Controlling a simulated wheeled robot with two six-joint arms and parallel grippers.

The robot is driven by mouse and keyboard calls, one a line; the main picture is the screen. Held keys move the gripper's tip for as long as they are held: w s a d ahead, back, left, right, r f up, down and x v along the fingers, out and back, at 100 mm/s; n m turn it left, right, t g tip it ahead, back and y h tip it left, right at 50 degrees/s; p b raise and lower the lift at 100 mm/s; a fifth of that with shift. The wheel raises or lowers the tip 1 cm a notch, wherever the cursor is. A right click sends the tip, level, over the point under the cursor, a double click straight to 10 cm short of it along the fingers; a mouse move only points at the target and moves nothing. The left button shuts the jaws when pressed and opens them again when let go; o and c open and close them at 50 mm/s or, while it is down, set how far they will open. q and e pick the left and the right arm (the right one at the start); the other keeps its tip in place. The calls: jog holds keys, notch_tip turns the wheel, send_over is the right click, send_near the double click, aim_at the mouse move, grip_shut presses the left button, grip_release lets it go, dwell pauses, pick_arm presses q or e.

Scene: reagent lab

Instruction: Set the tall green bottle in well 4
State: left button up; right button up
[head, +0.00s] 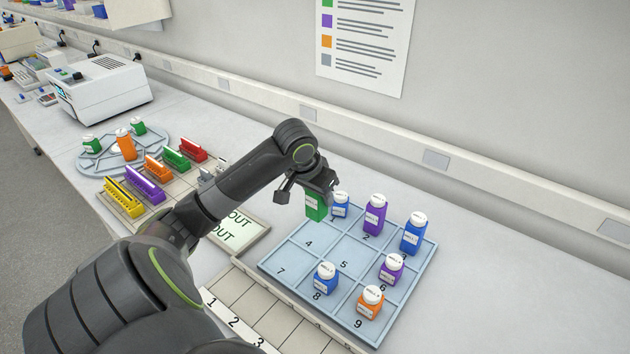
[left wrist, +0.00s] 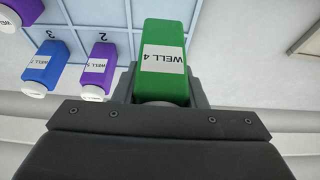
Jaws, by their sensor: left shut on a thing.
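The tall green bottle (head: 315,207) hangs in my left gripper (head: 318,186), which is shut on it near its top. In the left wrist view the green bottle (left wrist: 165,55) shows a label reading WELL 4. The blue-grey tray (head: 427,262) has numbered wells. Well 4 (head: 309,244) is empty, in the tray's left column. The bottle is above the tray's back left part, beside the short blue bottle (head: 340,205) at well 1. Whether the bottle's base touches anything cannot be told. My right gripper is not in view.
A purple bottle (head: 375,215) stands in well 2 and a tall blue one (head: 413,234) in well 3. Wells 6, 8 and 9 hold a purple (head: 391,268), a blue (head: 325,279) and an orange bottle (head: 370,302). Wells 5 and 7 are empty.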

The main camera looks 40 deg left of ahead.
aim_at(311, 201)
pick_arm(q)
notch_tip(311, 201, down, 3)
jog(key=shift+f, duration=0.2)
notch_tip(311, 201, down, 4)
jog(key=shift+r+p, duration=0.15)
jog(key=shift+p, duration=0.15)
jog(key=o, duration=1.1)
jog(key=shift+c, duration=0.2)
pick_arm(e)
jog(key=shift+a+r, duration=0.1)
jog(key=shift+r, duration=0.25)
pick_arm(q)
jog(key=v, duration=1.2)
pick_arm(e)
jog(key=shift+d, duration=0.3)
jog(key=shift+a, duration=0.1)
